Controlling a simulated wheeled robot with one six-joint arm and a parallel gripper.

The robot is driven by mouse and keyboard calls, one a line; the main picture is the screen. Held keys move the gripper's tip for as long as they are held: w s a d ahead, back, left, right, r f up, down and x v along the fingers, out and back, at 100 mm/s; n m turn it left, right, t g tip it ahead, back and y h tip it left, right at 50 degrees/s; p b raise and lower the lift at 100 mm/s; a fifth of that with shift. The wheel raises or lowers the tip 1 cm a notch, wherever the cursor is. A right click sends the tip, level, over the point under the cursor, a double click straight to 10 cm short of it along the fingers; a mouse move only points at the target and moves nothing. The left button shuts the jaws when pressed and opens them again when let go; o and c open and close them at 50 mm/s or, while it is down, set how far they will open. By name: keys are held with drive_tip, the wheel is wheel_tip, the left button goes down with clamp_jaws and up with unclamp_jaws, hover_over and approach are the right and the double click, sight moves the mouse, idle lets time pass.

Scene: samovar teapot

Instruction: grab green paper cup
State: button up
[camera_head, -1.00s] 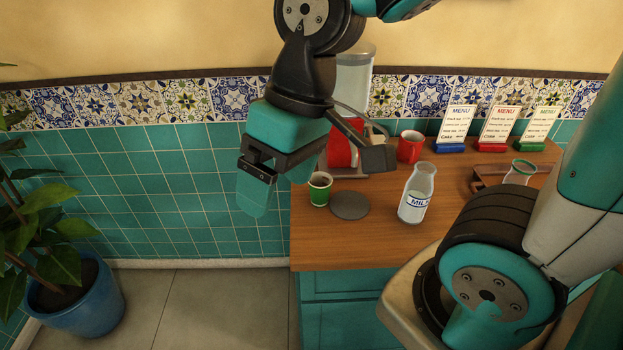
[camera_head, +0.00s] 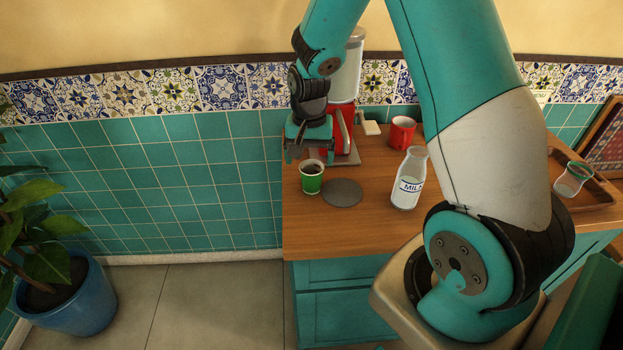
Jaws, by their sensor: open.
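The green paper cup (camera_head: 312,181) stands upright near the left edge of the wooden counter, with a white rim and something dark inside. My gripper (camera_head: 308,158) is in the head view, pointing down, just behind and above the cup. Its fingers are apart, one left of the cup's rim and one toward the right. I see nothing between them, and I cannot tell whether a finger touches the cup.
A grey round disc (camera_head: 342,193) lies right of the cup. A milk bottle (camera_head: 408,181) and a red mug (camera_head: 402,132) stand further right. A red machine (camera_head: 346,135) is behind my gripper. A wooden tray (camera_head: 592,190) holds a glass jar (camera_head: 572,180). The counter front is clear.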

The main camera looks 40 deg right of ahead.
sight(312, 179)
drive_tip(key=f, duration=0.5)
drive_tip(key=f+p, duration=0.1)
drive_tip(key=f, duration=0.1)
drive_tip(key=shift+d+f, duration=0.3)
drive_tip(key=shift+f, duration=0.05)
drive_tip(key=shift+c, duration=0.4)
drive_tip(key=c, duration=0.7)
